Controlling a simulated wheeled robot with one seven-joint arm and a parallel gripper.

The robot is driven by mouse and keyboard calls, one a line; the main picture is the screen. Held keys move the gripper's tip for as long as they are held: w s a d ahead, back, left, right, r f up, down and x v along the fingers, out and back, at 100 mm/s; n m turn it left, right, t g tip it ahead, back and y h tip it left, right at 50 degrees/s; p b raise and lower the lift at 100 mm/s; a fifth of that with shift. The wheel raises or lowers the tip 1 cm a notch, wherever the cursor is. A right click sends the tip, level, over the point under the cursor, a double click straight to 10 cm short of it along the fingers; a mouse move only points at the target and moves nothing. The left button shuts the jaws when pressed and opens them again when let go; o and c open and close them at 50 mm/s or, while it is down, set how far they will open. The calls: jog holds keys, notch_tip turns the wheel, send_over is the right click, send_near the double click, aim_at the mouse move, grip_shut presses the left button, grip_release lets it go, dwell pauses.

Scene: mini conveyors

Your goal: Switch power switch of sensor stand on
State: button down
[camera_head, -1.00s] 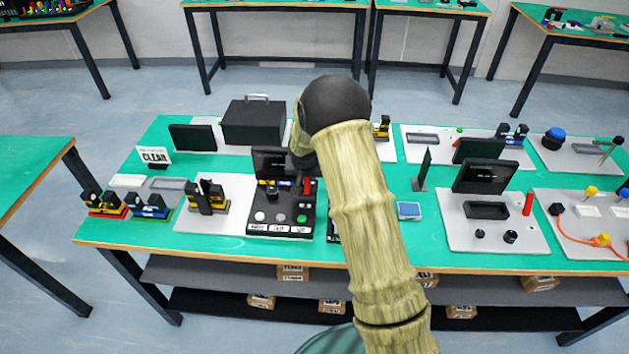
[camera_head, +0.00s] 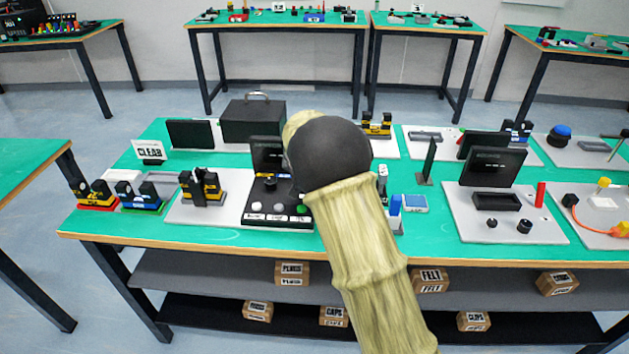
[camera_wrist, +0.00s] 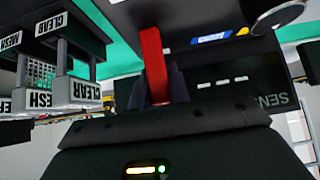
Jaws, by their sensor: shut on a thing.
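The sensor stand (camera_head: 250,216) is a black panel with a small dark screen (camera_head: 267,153) at its back and a white knob (camera_head: 257,206) and a green knob (camera_head: 302,208) at its front. My arm covers its right part in the head view. In the wrist view a red switch lever (camera_wrist: 152,48) stands between the dark fingers of my gripper (camera_wrist: 158,85), which is shut on it. The screen (camera_wrist: 240,92) beside it bears partly visible "SEN" lettering. The gripper and lever are hidden in the head view.
A grey board with yellow-black fixtures (camera_head: 201,186) stands left of the panel, a black box (camera_head: 251,120) behind. Right are a blue-topped piece (camera_head: 414,203) and another screen station (camera_head: 490,172).

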jog(key=shift+s+a+f+t+b, duration=0.1)
jog(key=shift+s+f+t+b, duration=0.45)
jog(key=shift+b, duration=3.25)
jog(key=shift+s+a+r+t+b, duration=0.15)
jog(key=shift+t+b, duration=0.8)
jog(key=shift+b, duration=2.8)
jog(key=b, duration=0.2)
jog(key=shift+s+r+t+b, duration=0.1)
jog(key=shift+r+t+b, duration=0.2)
jog(key=shift+r+b, duration=0.1)
jog(key=shift+d+r, duration=0.1)
jog(key=shift+d, duration=0.05)
jog(key=c, duration=1.3)
grip_release()
jog(key=shift+s+r, duration=0.1)
jog(key=shift+s, duration=0.05)
